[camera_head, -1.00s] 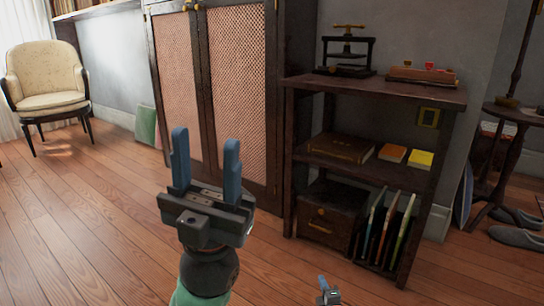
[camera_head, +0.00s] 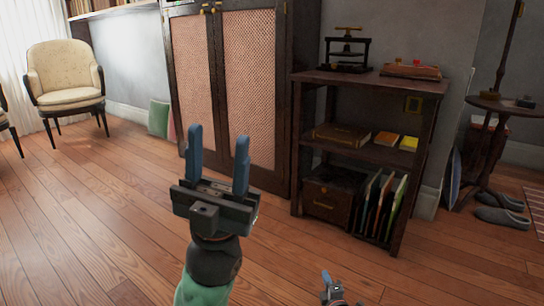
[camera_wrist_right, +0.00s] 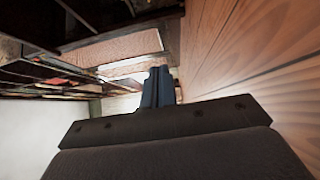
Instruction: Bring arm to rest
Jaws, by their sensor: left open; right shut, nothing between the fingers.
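My left gripper (camera_head: 218,160) is raised in the middle of the head view. Its two blue fingers point up, stand wide apart and hold nothing. It appears in front of the mesh-door cabinet. My right gripper (camera_head: 325,279) shows only in part at the bottom edge of the head view. In the right wrist view its blue fingers (camera_wrist_right: 158,86) are close together with nothing between them. Most of the right arm is hidden below the head view.
A dark shelf unit (camera_head: 368,87) holds a small press (camera_head: 345,52), a tray, books and a box. A mesh-door cabinet (camera_head: 251,90) stands beside it. An armchair (camera_head: 65,80) is at the far left. Shoes (camera_head: 500,217) lie at right. The wooden floor (camera_head: 90,215) is open at left.

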